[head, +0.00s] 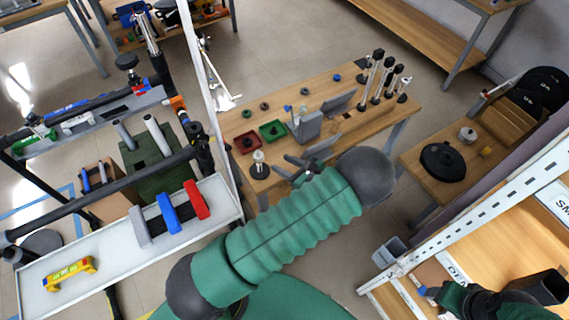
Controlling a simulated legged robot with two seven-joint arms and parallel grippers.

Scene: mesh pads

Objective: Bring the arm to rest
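My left arm, in a green ribbed sleeve with dark grey joints, crosses the middle of the head view. Its gripper (306,157) shows beyond the sleeve, at the near edge of the wooden workbench (350,135). Its grey fingers look spread, with nothing seen between them. The lower part of this gripper is hidden by the sleeve. Part of my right arm, green and black, shows at the bottom right corner over a wooden shelf. Its gripper (440,292) is small and partly cut off, so its fingers cannot be made out.
The workbench carries a red tray (247,142), a green tray (272,130), a grey holder (308,127) and several upright tools. A white shelf (110,262) with red, blue and grey blocks stands left. A side table (435,185) holds a black disc. A white rack post (465,212) stands right.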

